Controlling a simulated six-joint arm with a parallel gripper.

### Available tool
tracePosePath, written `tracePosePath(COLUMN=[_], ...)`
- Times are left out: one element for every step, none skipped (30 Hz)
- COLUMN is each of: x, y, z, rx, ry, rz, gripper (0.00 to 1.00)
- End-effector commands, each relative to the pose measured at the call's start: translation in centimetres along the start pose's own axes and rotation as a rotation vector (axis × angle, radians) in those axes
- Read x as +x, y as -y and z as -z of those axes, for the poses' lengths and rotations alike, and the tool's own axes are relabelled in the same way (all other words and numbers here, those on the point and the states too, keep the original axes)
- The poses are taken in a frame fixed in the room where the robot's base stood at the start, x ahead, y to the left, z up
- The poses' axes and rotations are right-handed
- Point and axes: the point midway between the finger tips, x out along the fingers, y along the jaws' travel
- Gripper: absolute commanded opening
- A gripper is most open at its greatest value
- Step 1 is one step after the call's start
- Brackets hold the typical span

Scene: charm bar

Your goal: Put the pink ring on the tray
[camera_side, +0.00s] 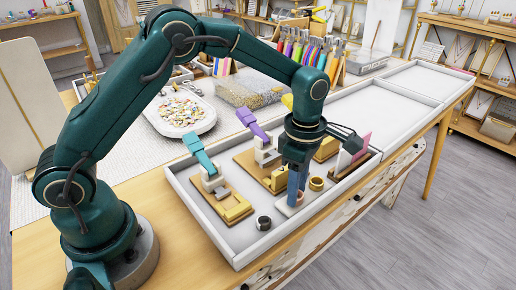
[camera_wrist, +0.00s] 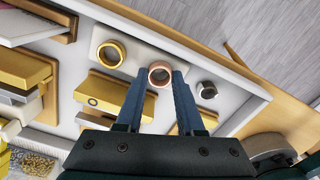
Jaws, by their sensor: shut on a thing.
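My gripper (camera_wrist: 160,80) is low over the white-walled tray (camera_wrist: 215,62), its blue fingers shut on the pink ring (camera_wrist: 160,74), a copper-pink band. In the side view my gripper (camera_side: 294,201) points down near the tray's front wall (camera_side: 300,226), and its fingers hide most of the ring. The ring is inside the tray's outline; whether it touches the floor I cannot tell.
A gold ring (camera_wrist: 110,54) lies to the left and a dark-rimmed ring (camera_wrist: 207,90) to the right, both close by. Wooden stands with a gold block (camera_wrist: 106,91) are near my fingers. An empty white compartment (camera_side: 375,108) lies further right in the side view.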

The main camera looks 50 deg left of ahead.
Motion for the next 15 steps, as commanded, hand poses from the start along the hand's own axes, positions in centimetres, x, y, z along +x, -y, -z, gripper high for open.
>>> tracePosePath(x=[0.0,-0.01,-0.02,-0.03,-0.02,0.02,0.08,0.18,0.31,0.3,0.29,0.28,0.27,0.27,0.27], y=[-0.01,-0.02,-0.02,-0.02,-0.01,-0.01,-0.01,-0.01,0.0,-0.01,-0.02,-0.02,-0.02,-0.01,-0.01], z=[0.01,0.01,0.01,0.01,0.01,0.02,0.02,0.02,0.02,0.02,0.02,0.02,0.02,0.02,0.02], rx=[0.0,0.0,0.0,0.0,0.0,0.0,0.0,0.0,0.0,0.0,0.0,0.0,0.0,0.0,0.0], ry=[0.0,0.0,0.0,0.0,0.0,0.0,0.0,0.0,0.0,0.0,0.0,0.0,0.0,0.0,0.0], rz=[0.0,0.0,0.0,0.0,0.0,0.0,0.0,0.0,0.001,0.0,0.0,0.0,0.0,0.0,0.0], gripper=[0.0,0.0,0.0,0.0,0.0,0.0,0.0,0.0,0.0,0.45,0.56,0.67,0.67,0.67,0.67])
